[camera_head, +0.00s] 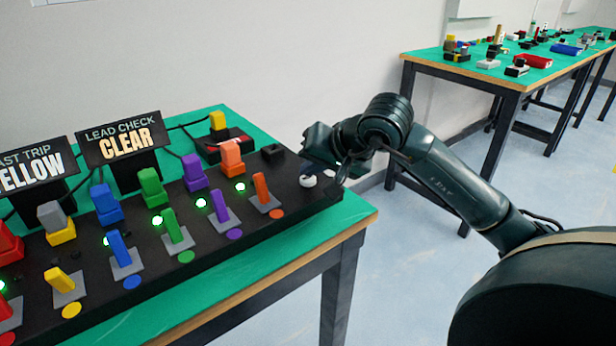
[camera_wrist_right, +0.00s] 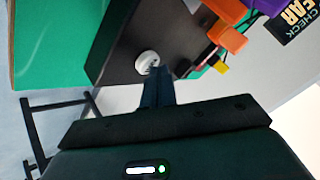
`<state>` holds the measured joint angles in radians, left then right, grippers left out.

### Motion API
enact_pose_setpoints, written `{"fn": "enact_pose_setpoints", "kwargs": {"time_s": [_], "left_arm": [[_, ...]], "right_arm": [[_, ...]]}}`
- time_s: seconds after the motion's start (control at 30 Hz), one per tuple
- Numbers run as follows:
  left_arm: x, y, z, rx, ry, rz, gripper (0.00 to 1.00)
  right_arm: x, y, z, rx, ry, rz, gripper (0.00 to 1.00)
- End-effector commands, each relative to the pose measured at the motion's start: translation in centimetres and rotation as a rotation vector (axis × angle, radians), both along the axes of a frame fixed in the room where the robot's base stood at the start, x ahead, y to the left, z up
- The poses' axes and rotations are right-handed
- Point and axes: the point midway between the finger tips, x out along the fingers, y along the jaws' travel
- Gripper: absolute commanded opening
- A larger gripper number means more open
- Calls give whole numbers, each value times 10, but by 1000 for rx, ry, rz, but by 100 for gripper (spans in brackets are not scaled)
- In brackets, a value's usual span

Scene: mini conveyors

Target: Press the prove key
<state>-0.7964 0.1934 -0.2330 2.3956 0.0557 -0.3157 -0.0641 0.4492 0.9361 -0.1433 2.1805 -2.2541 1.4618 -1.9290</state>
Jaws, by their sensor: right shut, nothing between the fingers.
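A round white button (camera_head: 308,181), the only key-like button I see, sits at the right end of the black panel (camera_head: 325,192). I read no label on it. It also shows in the right wrist view (camera_wrist_right: 146,62), at the panel's end. My right gripper (camera_head: 338,172) is shut and empty, beside the button at the panel's right end. In the right wrist view its closed fingertips (camera_wrist_right: 157,72) overlap the button's edge; I cannot tell whether they touch it. My left gripper is not in view.
Coloured levers stand along the panel, the orange one (camera_head: 261,188) nearest the button, with coloured plugs behind. A sign (camera_head: 124,140) reads "LEAD CHECK CLEAR". A red-and-black box (camera_head: 222,148) lies behind. The green table (camera_head: 357,207) ends just right of the panel.

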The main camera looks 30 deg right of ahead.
Motion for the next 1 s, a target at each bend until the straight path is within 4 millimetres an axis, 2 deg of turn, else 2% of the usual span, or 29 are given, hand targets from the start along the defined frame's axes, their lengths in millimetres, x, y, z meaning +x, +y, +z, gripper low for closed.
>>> {"fn": "enact_pose_setpoints", "kwargs": {"time_s": [0.3, 0.63, 1.0], "left_arm": [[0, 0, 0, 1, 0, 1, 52], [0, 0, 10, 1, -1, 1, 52], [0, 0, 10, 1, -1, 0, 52]], "right_arm": [[0, 0, 0, 0, 2, 1, 0], [0, 0, 15, 0, 1, -1, 0], [0, 0, 16, 0, 2, -1, 0]]}}
